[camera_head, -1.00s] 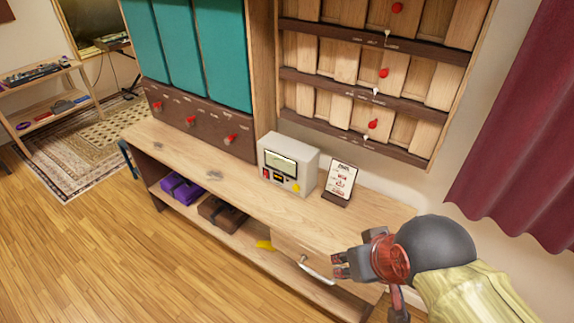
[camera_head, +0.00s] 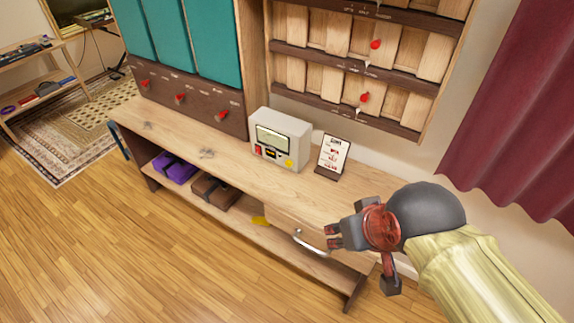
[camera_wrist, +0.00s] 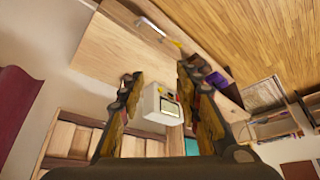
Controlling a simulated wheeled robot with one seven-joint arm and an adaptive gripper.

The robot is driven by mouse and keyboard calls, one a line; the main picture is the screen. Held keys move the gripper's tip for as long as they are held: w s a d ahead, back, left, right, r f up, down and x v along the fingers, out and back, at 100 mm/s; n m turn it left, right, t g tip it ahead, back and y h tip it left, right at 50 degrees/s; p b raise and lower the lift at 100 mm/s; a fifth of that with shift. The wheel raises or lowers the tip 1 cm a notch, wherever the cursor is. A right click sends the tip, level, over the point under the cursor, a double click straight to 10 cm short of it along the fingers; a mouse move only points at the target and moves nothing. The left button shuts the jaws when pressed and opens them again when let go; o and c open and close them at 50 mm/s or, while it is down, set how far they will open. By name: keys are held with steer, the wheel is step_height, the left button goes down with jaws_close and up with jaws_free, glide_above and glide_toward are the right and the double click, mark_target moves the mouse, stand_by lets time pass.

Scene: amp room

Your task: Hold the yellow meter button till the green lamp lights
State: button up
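The meter (camera_head: 291,137) is a pale boxy unit with a dark-framed display, standing on the wooden bench. Its yellow button (camera_head: 289,163) is at the lower right of its front, with a red control (camera_head: 258,150) at the lower left. I cannot make out a lit green lamp. My gripper (camera_head: 331,236) is in front of the bench, to the right of and below the meter in the picture, not touching it. In the wrist view, its fingers (camera_wrist: 158,80) are spread apart and empty, with the meter (camera_wrist: 152,103) showing beyond them.
A small printed card (camera_head: 333,152) stands just right of the meter. A drawer with a metal handle (camera_head: 309,243) is under the bench top, near my gripper. Purple (camera_head: 175,167) and brown (camera_head: 214,189) bundles lie on the lower shelf. The bench top (camera_head: 190,148) left of the meter is clear.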

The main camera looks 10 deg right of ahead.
steer(key=c, duration=0.3)
